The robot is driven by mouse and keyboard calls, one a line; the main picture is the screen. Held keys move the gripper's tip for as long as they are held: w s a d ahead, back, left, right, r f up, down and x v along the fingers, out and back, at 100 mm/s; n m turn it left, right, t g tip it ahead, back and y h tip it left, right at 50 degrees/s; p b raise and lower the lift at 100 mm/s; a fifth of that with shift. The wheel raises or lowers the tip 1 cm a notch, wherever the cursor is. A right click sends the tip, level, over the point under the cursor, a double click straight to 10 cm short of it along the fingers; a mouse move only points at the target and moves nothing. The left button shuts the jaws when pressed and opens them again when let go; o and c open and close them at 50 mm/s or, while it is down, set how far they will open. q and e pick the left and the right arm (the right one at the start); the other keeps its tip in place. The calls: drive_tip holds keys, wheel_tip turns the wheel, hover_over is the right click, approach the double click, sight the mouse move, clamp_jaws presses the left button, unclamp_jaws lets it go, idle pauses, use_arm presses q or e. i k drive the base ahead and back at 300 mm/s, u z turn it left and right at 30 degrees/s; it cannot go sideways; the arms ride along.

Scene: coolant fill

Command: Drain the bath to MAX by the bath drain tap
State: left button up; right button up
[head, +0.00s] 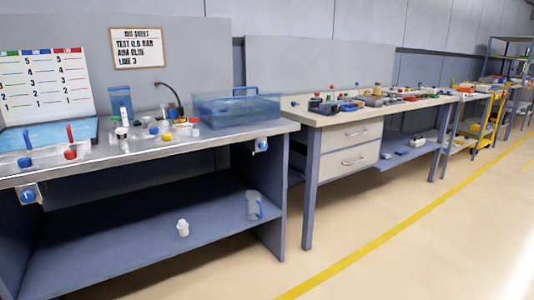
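A clear blue-tinted tub (236,109) with a blue handle stands on the right end of the near bench. An open container with bright blue liquid (48,136) stands at the left end, partly cut off by the picture edge. I cannot tell for certain which is the bath. A tap with a blue knob (262,145) sits on the bench front below the clear tub. Another blue-knobbed tap (28,196) sits at the left front. No MAX mark or liquid level is readable from here. Neither of my grippers is in view.
The near bench (140,152) carries small coloured parts. A drawer bench (350,148) stands to the right. The floor (430,230) in front is clear, with a yellow line.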

sight(263, 146)
drive_tip(key=z, duration=0.15)
drive_tip(key=i, duration=0.85)
drive_tip(key=u, duration=0.15)
